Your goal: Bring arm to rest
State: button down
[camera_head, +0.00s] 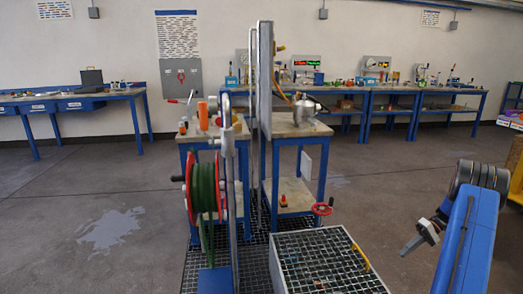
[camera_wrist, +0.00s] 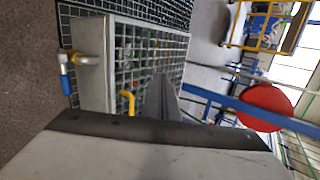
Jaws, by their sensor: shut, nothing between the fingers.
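My arm rises at the right of the head view, with a blue link and a dark ringed joint. My gripper (camera_head: 410,246) is at its left end, pointing down and left beside the grated box (camera_head: 287,279). It is shut and holds nothing. In the wrist view the dark grey fingers (camera_wrist: 161,98) lie together in front of the grating. The grated box shows there too, with its pale side wall (camera_wrist: 93,75). A yellow handle (camera_head: 361,257) stands on the box; it also shows in the wrist view (camera_wrist: 129,101).
A green hose reel (camera_head: 204,187) and an upright panel stand by blue-legged tables in the middle. A red handwheel (camera_head: 321,209) is behind the grated box. Long workbenches (camera_head: 378,91) line the back wall. The floor is open at left and behind the arm.

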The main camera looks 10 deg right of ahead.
jog(key=s+a+r+h, duration=0.3)
jog(key=a+r, duration=1)
jog(key=a, duration=0.1)
jog(key=s+a+r+h, duration=0.4)
jog(key=a+r, duration=0.9)
jog(key=a, duration=0.1)
jog(key=s+a+r+t+h, duration=0.2)
jog(key=s+a+r, duration=0.3)
jog(key=s+a, duration=0.65)
jog(key=s+a+f+t, duration=0.1)
jog(key=s+a+t, duration=0.1)
jog(key=s, duration=0.5)
jog(key=s+a+f+t+h, duration=0.1)
jog(key=s+a, duration=0.1)
jog(key=s, duration=0.5)
jog(key=shift+s+a+f+t, duration=0.2)
jog(key=shift+a+f+t, duration=0.1)
jog(key=shift+t, duration=0.1)
